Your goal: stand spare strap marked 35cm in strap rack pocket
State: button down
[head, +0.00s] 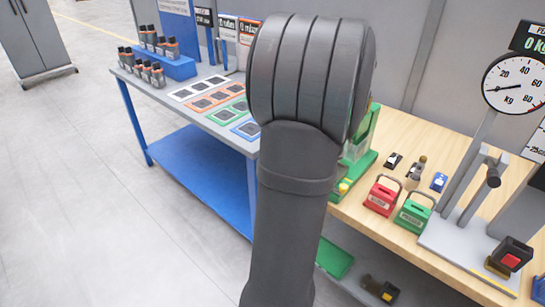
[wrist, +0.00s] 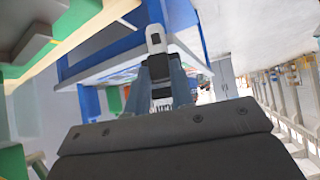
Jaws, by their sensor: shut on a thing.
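In the wrist view my gripper (wrist: 161,68) is shut on a narrow thing with a white end and a dark patch (wrist: 154,39). It sticks out past the fingertips. No 35cm marking is readable on it, so I cannot confirm that it is the spare strap. In the head view my arm hides the gripper and what it holds. I cannot pick out the strap rack pocket for certain; a blue stepped rack (head: 178,66) with several dark, orange-labelled upright pieces stands at the back left of the grey-topped table.
The grey-topped blue table (head: 180,98) carries flat coloured frames. The wooden bench (head: 345,212) at right holds a red block (head: 381,198), a green block (head: 412,215) and a dial scale (head: 515,82). Upright signs (head: 228,27) stand behind the table.

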jog(key=s+d+n+y, duration=0.1)
jog(key=s+d+n, duration=0.1)
jog(key=s+d, duration=1.55)
jog(key=s+d+f+m, duration=0.1)
jog(key=s+d+f, duration=0.2)
jog(key=s, duration=0.5)
jog(key=s+d+f+h, duration=0.1)
jog(key=s+d+f, duration=0.25)
jog(key=s, duration=0.55)
jog(key=s+d+f+m, duration=0.15)
jog(key=s+f, duration=0.25)
jog(key=s, duration=0.4)
jog(key=s+d+r+m+h, duration=0.3)
jog(key=d+r+m, duration=0.1)
jog(key=d, duration=0.5)
jog(key=s+d+r+m+g+h, duration=0.1)
jog(key=s+d+r+m+h, duration=0.2)
jog(key=d+r, duration=0.4)
jog(key=s+d+r+m+h, duration=0.4)
jog(key=d+m, duration=0.3)
jog(key=d, duration=0.4)
jog(key=shift+d+r+g+h, duration=0.25)
jog(key=shift+r+h, duration=0.25)
jog(key=shift+r, duration=0.35)
